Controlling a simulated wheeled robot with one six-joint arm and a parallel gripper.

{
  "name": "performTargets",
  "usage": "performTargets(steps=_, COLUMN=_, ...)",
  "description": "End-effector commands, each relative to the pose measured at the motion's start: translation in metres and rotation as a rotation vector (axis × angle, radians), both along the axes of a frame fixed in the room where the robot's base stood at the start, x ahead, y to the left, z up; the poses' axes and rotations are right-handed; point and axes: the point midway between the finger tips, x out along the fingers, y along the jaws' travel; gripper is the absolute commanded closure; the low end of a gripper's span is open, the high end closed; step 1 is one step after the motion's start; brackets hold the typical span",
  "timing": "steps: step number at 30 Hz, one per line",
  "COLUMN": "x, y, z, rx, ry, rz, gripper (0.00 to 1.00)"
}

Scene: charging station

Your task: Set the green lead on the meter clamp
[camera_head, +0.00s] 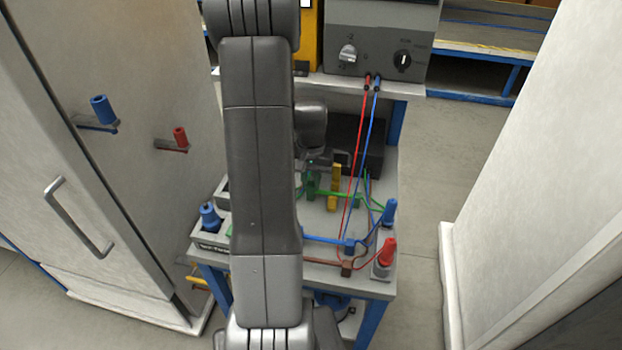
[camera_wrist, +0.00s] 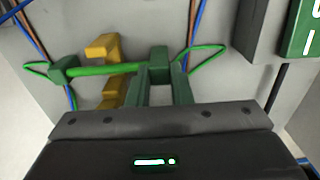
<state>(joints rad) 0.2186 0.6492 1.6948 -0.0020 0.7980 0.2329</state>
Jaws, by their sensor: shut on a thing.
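The green lead (camera_wrist: 105,70) is a thin green rod with a green block at each end and loops of green wire. My gripper (camera_wrist: 160,77) is shut on its near block in the wrist view. In the head view, the lead (camera_head: 335,193) lies across the upper part of the cart, and my gripper (camera_head: 312,178) is at its left end, partly hidden by my arm. A yellow stepped post (camera_head: 334,188), perhaps the meter clamp, stands by the rod. It also shows in the wrist view (camera_wrist: 104,45), where the rod crosses it; contact is unclear.
Red (camera_head: 386,254) and blue (camera_head: 389,212) plugs stand at the cart's right edge. Red and blue wires hang from the grey meter box (camera_head: 380,40). A blue plug (camera_head: 209,215) stands at left. Tall pale cabinets flank the cart (camera_head: 330,225).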

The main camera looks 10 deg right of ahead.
Motion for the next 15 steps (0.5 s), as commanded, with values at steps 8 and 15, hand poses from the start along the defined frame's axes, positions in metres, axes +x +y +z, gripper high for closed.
performTargets(steps=8, x=0.0, y=0.0, z=-0.0014, rx=0.0, ry=0.0, rz=0.0, gripper=1.0)
performTargets(steps=15, x=0.0, y=0.0, z=-0.0013, rx=0.0, ry=0.0, rz=0.0, gripper=0.55)
